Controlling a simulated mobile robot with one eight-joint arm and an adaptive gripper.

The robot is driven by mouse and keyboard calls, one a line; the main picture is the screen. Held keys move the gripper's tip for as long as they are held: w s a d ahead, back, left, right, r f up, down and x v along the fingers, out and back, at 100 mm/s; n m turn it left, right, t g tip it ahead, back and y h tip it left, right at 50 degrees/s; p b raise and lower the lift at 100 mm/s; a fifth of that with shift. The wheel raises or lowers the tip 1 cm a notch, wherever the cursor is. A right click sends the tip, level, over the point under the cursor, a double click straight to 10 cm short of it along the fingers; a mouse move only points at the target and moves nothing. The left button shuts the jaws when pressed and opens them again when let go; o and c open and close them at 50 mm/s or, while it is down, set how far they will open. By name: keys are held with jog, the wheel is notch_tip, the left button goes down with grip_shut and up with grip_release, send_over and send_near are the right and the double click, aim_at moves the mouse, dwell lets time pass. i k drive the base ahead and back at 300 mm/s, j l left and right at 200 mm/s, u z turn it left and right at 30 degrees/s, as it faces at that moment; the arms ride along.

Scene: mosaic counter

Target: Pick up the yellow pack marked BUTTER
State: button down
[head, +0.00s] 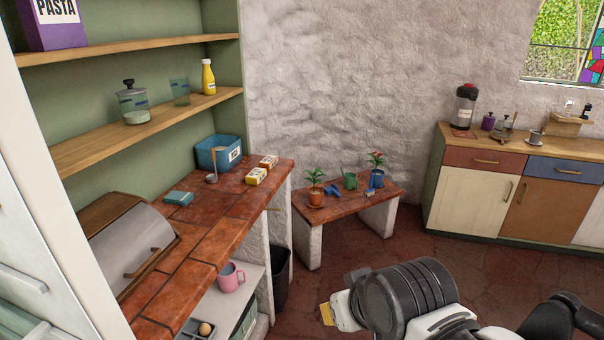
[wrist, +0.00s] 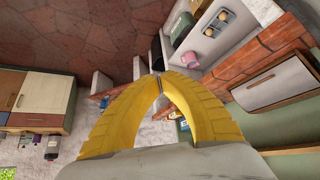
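Two small packs lie side by side on the red-tiled counter in the head view. The nearer pack (head: 256,176) is yellow and white; the farther pack (head: 268,161) is white with an orange-brown part. Their lettering is too small to read, so I cannot tell for certain which is marked BUTTER. My gripper (head: 326,314) is at the lower middle of the head view, apart from the counter and to the right of the packs. In the wrist view its yellow fingers (wrist: 160,77) meet at their tips with nothing held between them.
A teal item (head: 178,198) and a bread bin (head: 128,240) are nearer on the tiled counter (head: 214,240). A low bench (head: 340,207) with potted plants stands to the right.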

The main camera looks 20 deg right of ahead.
aim_at(255, 176)
jog(key=i+z, duration=0.25)
jog(key=i, duration=0.25)
jog(key=i+j+z, duration=0.25)
jog(key=i, duration=0.2)
jog(key=i+j+z, duration=0.25)
jog(key=i, duration=0.2)
jog(key=i+j+z, duration=0.25)
jog(key=i, duration=0.2)
